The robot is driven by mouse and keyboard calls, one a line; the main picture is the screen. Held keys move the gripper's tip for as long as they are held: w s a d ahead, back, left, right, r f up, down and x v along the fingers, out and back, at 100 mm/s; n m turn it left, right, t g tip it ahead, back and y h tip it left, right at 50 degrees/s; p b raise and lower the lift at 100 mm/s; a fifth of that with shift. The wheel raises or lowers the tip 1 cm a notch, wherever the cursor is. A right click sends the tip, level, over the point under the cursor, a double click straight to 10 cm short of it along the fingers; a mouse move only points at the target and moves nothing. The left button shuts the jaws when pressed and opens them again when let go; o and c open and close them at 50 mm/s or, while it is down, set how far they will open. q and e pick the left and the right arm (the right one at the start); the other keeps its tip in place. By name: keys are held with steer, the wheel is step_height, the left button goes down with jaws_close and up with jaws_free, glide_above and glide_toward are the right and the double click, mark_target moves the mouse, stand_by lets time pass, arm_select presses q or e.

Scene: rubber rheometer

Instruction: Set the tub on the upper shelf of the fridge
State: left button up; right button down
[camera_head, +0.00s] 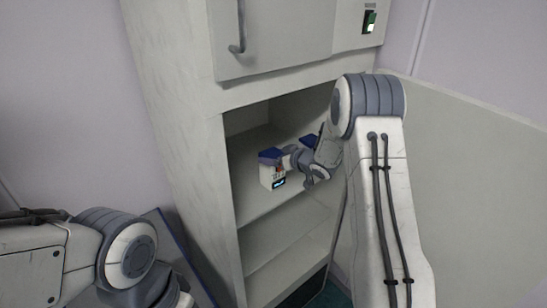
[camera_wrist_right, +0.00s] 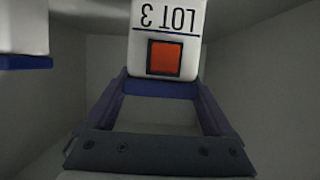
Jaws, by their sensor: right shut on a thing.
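A white tub (camera_head: 268,176) with a dark blue lid is in the upper open space of the tall cabinet, the fridge (camera_head: 184,120). My right gripper (camera_head: 284,156) reaches in from the right and is shut on the tub. In the right wrist view the tub (camera_wrist_right: 166,22) appears upside down, with "LOT 3" and an orange-red square, between the gripper's fingers (camera_wrist_right: 160,88). The tub is over the upper shelf (camera_head: 256,204); I cannot tell whether it touches. My left arm shows at lower left; its gripper is out of the frame.
Another blue-lidded thing (camera_head: 307,141) stands farther right in the same space; a white, blue-edged thing (camera_wrist_right: 24,30) shows at the left of the wrist view. A lower shelf (camera_head: 275,238) looks empty. A closed door with a handle (camera_head: 238,30) is above.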

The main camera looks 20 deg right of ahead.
steer(key=shift+f, duration=0.4)
arm_select(q)
steer(key=shift+r, duration=0.25)
arm_select(e)
steer(key=shift+f, duration=0.2)
